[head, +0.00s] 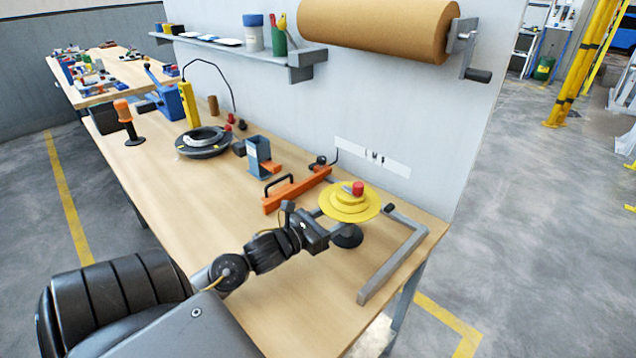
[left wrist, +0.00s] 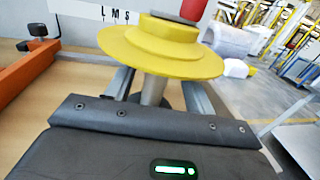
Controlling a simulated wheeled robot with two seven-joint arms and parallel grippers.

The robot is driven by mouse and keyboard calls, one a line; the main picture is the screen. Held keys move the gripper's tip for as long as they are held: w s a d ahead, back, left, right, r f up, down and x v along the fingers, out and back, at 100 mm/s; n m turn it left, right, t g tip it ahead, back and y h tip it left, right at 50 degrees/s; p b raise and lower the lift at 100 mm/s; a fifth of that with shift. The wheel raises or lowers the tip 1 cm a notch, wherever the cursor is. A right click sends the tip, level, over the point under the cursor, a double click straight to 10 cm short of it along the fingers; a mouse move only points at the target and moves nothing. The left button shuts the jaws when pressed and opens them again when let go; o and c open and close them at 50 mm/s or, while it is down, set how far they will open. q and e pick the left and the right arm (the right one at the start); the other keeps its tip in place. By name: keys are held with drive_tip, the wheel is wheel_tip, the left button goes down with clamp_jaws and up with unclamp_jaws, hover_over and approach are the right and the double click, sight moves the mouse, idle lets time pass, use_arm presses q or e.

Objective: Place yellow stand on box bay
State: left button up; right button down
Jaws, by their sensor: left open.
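The yellow stand (head: 350,205) has stepped round yellow discs, a red knob on top and a dark round base. It stands upright near the right end of the workbench. In the left wrist view the stand (left wrist: 165,45) fills the upper middle, with its grey post below the discs. My left gripper (head: 332,224) is open and low beside the stand, with its fingers on either side of the post. Contact with the post cannot be told. A grey angled frame (head: 400,262) lies on the bench just right of the stand; I cannot tell whether it is the box bay. My right gripper is not visible.
An orange clamp bar (head: 296,190) and a blue-grey holder (head: 258,155) stand left of the yellow stand. A dark ring (head: 203,142) lies further back. The wall with a brown paper roll (head: 380,25) borders the bench. The front bench surface (head: 215,215) is mostly clear.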

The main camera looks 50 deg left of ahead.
use_arm(q)
drive_tip(key=s, duration=0.4)
drive_tip(key=s+b, duration=0.1)
drive_tip(key=s, duration=0.1)
drive_tip(key=shift+a, duration=0.4)
drive_tip(key=shift+w, duration=0.1)
